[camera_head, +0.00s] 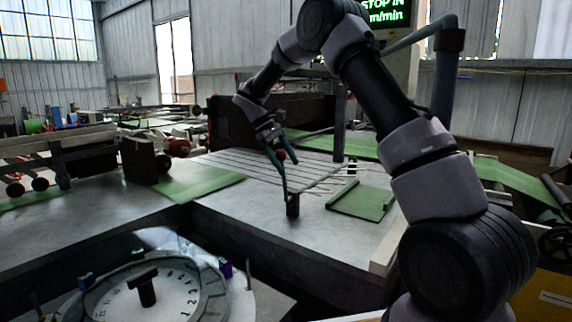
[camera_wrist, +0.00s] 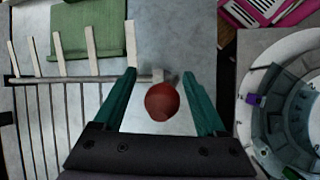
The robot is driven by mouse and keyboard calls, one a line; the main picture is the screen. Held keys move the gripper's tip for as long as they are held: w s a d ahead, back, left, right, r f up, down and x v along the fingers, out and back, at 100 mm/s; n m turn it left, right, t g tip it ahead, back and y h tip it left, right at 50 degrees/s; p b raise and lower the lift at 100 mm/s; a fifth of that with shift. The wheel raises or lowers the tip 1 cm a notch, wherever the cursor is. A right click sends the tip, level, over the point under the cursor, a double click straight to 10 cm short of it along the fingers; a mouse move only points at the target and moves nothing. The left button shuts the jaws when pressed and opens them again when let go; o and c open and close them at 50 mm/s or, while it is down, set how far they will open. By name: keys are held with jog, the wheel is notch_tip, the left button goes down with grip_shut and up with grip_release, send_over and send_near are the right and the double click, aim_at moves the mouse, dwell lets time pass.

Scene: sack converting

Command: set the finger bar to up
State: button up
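A red ball knob (camera_wrist: 162,101) sits between the two green fingers of my gripper (camera_wrist: 158,76), with a gap on each side in the wrist view. My gripper (camera_head: 276,152) is open around the knob (camera_head: 281,155) in the head view. The knob appears to top a thin dark lever (camera_head: 286,184) rising from a black post (camera_head: 293,206) on the grey table. The finger bar (camera_wrist: 78,78) is a grey bar with several pale fingers, left of the knob in the wrist view. It also shows beside the post (camera_head: 325,178). I cannot tell whether it is up or down.
A green plate (camera_head: 360,201) lies right of the bar.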

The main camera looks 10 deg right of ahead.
jog(key=v, duration=1)
jog(key=shift+r, duration=0.3)
jog(key=shift+w+a, duration=0.1)
jog(key=shift+a, duration=0.05)
jog(key=s+d+r+m+t+y, duration=0.3)
jog(key=s+d+r+y, duration=0.1)
jog(key=s+d+r, duration=0.8)
jog(key=s+d+f+m+t+y, duration=0.1)
jog(key=s+f+m+t+y, duration=0.1)
jog(key=s, duration=0.8)
jog(key=s+d+f+m+t+y, duration=0.1)
jog(key=s+m+t, duration=0.3)
jog(key=s, duration=0.7)
jog(key=shift+s+d+f+m+t+y, duration=0.2)
jog(key=shift+d+f+m+t+y, duration=0.15)
jog(key=shift+d+f+m, duration=0.7)
